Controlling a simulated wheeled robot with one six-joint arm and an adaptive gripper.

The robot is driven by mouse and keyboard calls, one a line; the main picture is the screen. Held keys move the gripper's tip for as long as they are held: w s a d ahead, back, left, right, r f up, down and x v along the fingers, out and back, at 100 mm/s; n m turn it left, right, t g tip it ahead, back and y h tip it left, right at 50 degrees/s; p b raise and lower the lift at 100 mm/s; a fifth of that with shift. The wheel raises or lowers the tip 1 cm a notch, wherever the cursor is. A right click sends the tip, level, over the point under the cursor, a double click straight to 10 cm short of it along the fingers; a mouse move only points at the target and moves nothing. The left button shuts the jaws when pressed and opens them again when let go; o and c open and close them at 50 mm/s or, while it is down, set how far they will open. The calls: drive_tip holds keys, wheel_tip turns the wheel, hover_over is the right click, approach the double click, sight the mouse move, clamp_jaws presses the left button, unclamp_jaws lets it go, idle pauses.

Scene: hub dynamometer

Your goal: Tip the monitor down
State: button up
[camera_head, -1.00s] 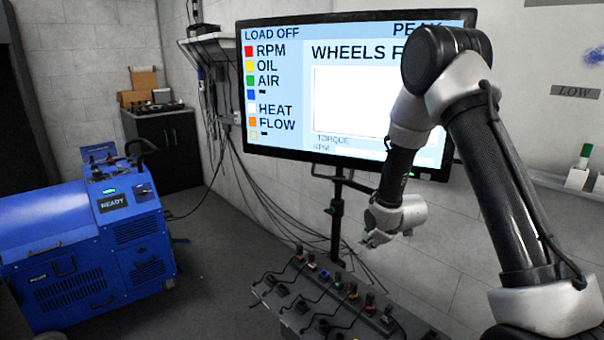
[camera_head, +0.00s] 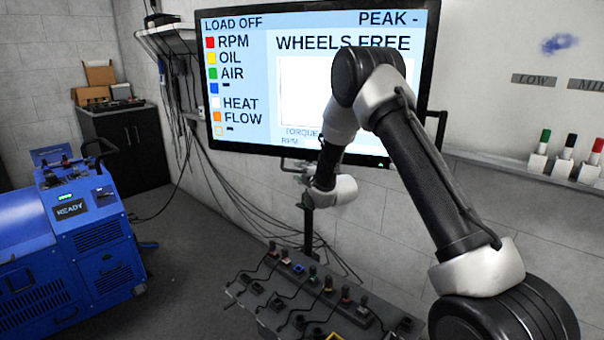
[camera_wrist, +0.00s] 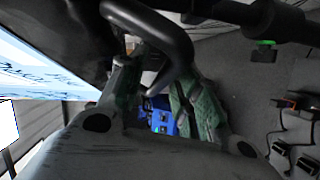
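The monitor (camera_head: 243,140) is a large black-framed screen reading "LOAD OFF" and "WHEELS FREE". It faces me on a stand, and my arm covers part of its right side. My gripper (camera_head: 302,172) is just below the monitor's lower edge, partly hidden by my own wrist. In the wrist view, my gripper (camera_wrist: 155,98) has its two greenish finger pads spread apart. A black curved handle (camera_wrist: 178,42) reaches down to the gap between them. I cannot tell whether either finger touches it. The lit screen (camera_wrist: 40,70) shows at left there.
A control console (camera_head: 300,290) with several knobs and cables stands below the monitor. A blue machine marked "READY" (camera_head: 95,240) is at left. A shelf with coloured bottles (camera_head: 560,170) is at right. Open floor lies between machine and console.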

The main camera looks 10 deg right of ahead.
drive_tip(key=shift+w+a, duration=0.1)
drive_tip(key=shift+w, duration=0.15)
drive_tip(key=shift+c, duration=0.2)
clamp_jaws()
drive_tip(key=shift+w+d+f+n+t, duration=0.1)
drive_tip(key=shift+w+d+n+t, duration=0.1)
drive_tip(key=shift+w+d, duration=0.35)
drive_tip(key=shift+w+d+f+n+t, duration=0.1)
drive_tip(key=shift+w+d+n+t, duration=0.1)
drive_tip(key=shift+w, duration=0.5)
drive_tip(key=shift+o, duration=0.2)
unclamp_jaws()
